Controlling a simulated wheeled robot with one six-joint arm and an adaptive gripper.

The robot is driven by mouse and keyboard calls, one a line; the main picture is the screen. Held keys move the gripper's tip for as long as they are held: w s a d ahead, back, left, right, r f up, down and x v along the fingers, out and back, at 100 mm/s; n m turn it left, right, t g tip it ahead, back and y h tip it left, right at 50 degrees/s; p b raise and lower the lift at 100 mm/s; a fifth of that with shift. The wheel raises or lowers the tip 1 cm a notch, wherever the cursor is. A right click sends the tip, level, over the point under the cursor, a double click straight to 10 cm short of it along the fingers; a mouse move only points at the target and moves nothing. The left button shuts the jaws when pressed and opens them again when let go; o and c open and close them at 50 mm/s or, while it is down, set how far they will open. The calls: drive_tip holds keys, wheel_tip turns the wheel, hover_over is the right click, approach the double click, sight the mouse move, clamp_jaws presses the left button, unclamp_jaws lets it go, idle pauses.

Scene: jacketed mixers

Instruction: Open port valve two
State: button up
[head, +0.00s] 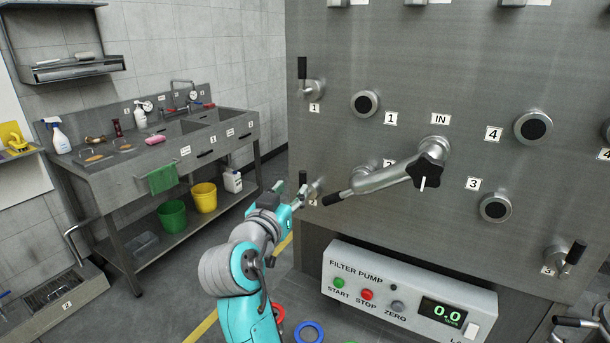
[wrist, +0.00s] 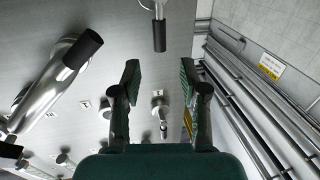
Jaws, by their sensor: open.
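Port valve two (head: 317,187) sits low near the left edge of the steel panel, with its label "2" partly covered by my gripper. Its black lever (head: 302,178) appears upright, much like valve one's. In the wrist view, a black lever (wrist: 159,35) on a metal stem, seemingly valve two's, shows at the top, beyond the fingertips. My gripper (head: 300,194) is beside valve two in the head view. The wrist view shows its two fingers (wrist: 160,78) apart with nothing held between them. Contact with the lever cannot be told.
Valve one (head: 314,88) is above, its lever upright. The thick IN pipe (head: 390,177) with a black star knob juts out just right of my gripper. The filter pump box (head: 408,294) stands below. A sink bench (head: 160,150) is at left; open floor lies between.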

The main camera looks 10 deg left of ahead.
sight(301, 177)
drive_tip(key=w, duration=0.3)
drive_tip(key=w+d, duration=0.1)
drive_tip(key=w, duration=0.4)
drive_tip(key=shift+w+d, duration=0.15)
drive_tip(key=shift+w, duration=0.15)
clamp_jaws()
